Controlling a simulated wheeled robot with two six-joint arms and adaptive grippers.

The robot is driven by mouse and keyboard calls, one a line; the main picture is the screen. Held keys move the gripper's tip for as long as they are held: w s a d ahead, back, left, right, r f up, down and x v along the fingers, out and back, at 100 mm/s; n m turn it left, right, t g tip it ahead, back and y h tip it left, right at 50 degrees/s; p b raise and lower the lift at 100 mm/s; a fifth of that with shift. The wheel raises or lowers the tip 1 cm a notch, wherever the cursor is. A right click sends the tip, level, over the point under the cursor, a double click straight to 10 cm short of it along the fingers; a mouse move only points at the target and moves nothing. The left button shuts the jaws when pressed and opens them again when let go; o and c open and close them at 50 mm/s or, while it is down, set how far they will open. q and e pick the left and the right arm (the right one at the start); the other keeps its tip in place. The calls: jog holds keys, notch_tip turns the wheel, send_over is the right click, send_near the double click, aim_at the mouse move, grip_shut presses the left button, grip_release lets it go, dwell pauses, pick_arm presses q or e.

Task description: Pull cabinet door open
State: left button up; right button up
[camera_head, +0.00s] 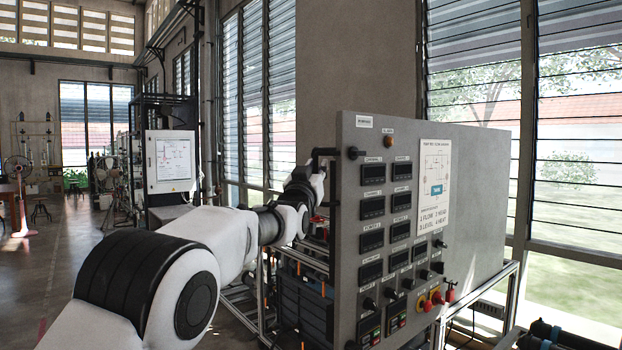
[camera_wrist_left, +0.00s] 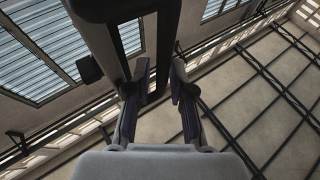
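A grey upright panel (camera_head: 480,190) with dark meters and knobs stands at centre right in the head view. I cannot tell whether it is the cabinet door. A dark handle-like piece (camera_head: 325,153) juts out at its upper left edge. My left gripper (camera_head: 314,174) is beside that edge, partly hidden by my own wrist. In the left wrist view, the fingers of my left gripper (camera_wrist_left: 159,85) are apart. A dark bar (camera_wrist_left: 164,35) runs down towards the gap between them; contact cannot be told. My right gripper is not in view.
A metal frame (camera_head: 262,300) with dark blue boxes (camera_head: 300,305) stands below and left of the panel. A white cabinet (camera_head: 170,162) with a paper sheet stands farther back. Louvred windows (camera_head: 570,120) are behind the panel. The floor (camera_head: 60,250) at left has open space.

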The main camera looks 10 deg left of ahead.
pick_arm(q)
jog(key=v, duration=1.1)
jog(key=shift+s, duration=0.4)
jog(key=shift+d, duration=0.1)
